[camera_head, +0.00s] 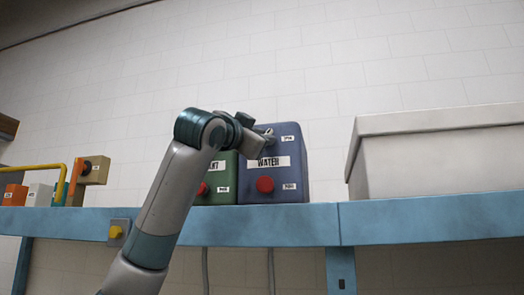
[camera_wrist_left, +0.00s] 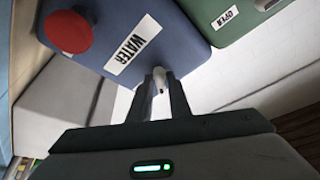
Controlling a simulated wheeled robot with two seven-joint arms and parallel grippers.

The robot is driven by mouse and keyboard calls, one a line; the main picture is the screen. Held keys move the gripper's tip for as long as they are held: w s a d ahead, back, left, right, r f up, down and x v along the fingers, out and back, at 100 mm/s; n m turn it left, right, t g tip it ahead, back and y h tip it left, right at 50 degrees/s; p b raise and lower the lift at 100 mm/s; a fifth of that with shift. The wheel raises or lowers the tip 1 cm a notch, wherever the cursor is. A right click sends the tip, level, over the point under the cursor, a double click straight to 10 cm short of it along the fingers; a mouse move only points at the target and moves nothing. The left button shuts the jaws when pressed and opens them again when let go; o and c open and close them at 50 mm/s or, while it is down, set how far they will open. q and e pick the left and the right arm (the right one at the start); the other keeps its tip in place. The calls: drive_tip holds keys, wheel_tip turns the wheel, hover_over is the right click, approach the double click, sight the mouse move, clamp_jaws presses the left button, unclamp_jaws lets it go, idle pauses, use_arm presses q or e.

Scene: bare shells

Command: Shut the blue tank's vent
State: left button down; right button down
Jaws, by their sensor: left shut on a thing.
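The blue tank (camera_head: 290,165) stands on the blue shelf, with a white WATER label and a red knob (camera_head: 265,184) low on its front. In the left wrist view the tank (camera_wrist_left: 165,40) appears turned over, its red knob (camera_wrist_left: 68,31) at upper left. My left gripper (camera_head: 263,142) is at the top front of the tank. In the left wrist view its fingers (camera_wrist_left: 158,92) are shut on a small pale metal vent lever (camera_wrist_left: 159,75) beside the tank's edge. The fingers partly hide the lever. My right gripper is not in view.
A green tank (camera_head: 222,183) stands directly left of the blue tank, partly behind my left arm. A large pale box (camera_head: 440,160) sits to the right. Small blocks and a yellow rail (camera_head: 35,168) are at far left. The blue shelf edge (camera_head: 420,222) runs below.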

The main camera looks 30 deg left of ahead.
use_arm(q)
drive_tip(key=n+b, duration=0.1)
drive_tip(key=n+y, duration=0.1)
drive_tip(key=f+n+y+b, duration=0.1)
drive_tip(key=n, duration=0.1)
drive_tip(key=shift+w+d+b, duration=0.1)
drive_tip(key=shift+d+b, duration=0.15)
drive_tip(key=shift+b, duration=0.05)
drive_tip(key=n+y+b, duration=0.2)
drive_tip(key=n, duration=0.2)
drive_tip(key=shift+r+n, duration=0.15)
drive_tip(key=shift+n, duration=0.15)
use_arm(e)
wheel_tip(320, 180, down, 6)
use_arm(q)
drive_tip(key=shift+d+r+n+y+b, duration=0.1)
drive_tip(key=shift+n+y+b, duration=0.3)
drive_tip(key=shift+n+y, duration=0.45)
drive_tip(key=shift+n, duration=0.45)
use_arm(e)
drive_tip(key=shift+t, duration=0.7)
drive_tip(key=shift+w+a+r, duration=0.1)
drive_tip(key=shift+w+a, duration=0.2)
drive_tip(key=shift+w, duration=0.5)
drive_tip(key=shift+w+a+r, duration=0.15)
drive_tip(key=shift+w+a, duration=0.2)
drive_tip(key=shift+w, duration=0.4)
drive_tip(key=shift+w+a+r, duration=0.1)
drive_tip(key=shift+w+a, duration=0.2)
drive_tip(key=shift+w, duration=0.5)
